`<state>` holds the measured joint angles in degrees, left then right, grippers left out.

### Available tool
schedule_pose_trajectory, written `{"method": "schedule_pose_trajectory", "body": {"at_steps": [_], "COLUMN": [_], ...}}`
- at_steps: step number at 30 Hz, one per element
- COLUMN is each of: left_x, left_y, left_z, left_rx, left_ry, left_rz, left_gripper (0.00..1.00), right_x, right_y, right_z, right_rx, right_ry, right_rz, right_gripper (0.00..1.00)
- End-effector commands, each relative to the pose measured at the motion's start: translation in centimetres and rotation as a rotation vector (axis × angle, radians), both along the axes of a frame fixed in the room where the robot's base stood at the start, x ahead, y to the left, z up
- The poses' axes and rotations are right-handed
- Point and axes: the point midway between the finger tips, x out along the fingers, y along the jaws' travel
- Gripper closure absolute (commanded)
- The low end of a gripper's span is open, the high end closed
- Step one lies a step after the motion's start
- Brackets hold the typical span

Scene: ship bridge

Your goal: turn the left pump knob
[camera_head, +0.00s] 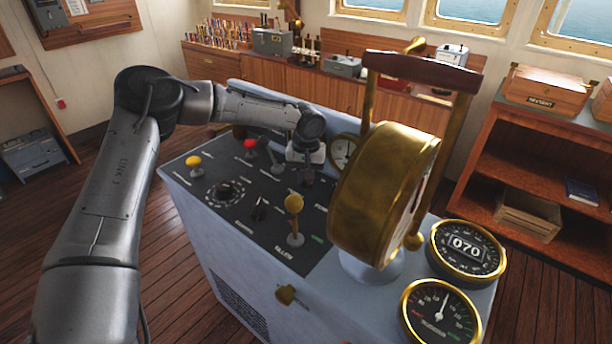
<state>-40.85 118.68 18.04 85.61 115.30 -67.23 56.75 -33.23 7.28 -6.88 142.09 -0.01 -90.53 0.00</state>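My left arm reaches over the console (190,215) from the left. Its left gripper (308,176) points down at the panel's back right, beside the brass telegraph. The fingers are small and dark, so I cannot tell whether they are open or touching a control. The black panel (285,262) carries a round dial knob (225,192) at front left and a smaller black knob (259,209) to its right. The labels are too small to read, so I cannot tell which is the left pump knob. Anything beneath the gripper is partly hidden. My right gripper is not in view.
A yellow-topped lever (294,205), a yellow button (194,161) and a red-topped control (250,145) rise from the panel. The large brass telegraph (385,190) with its handle stands close right of the gripper. Two brass gauges (466,250) (438,312) sit at the console's right.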

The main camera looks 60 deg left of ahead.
Motion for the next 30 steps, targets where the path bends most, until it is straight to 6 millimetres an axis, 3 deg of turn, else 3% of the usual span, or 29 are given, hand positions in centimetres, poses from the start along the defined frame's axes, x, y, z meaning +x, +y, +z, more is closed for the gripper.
{"method": "schedule_pose_trajectory", "body": {"at_steps": [7, 17, 22, 30], "left_x": [0.0, 0.1, 0.1, 0.1], "left_y": [0.0, 0.0, 0.0, 0.0], "left_z": [0.1, 0.4, 2.7, 8.1], "left_rx": [0.0, 0.0, 0.0, 0.001], "left_ry": [-0.001, -0.002, -0.004, -0.005], "left_rz": [-0.001, -0.002, -0.001, -0.002], "left_gripper": [0.61, 0.61, 0.61, 0.61], "right_x": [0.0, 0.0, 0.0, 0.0], "right_y": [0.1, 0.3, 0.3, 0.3], "right_z": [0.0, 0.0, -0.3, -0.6], "right_rx": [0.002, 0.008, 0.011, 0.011], "right_ry": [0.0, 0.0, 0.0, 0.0], "right_rz": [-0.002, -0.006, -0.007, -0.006], "right_gripper": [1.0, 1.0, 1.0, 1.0]}}
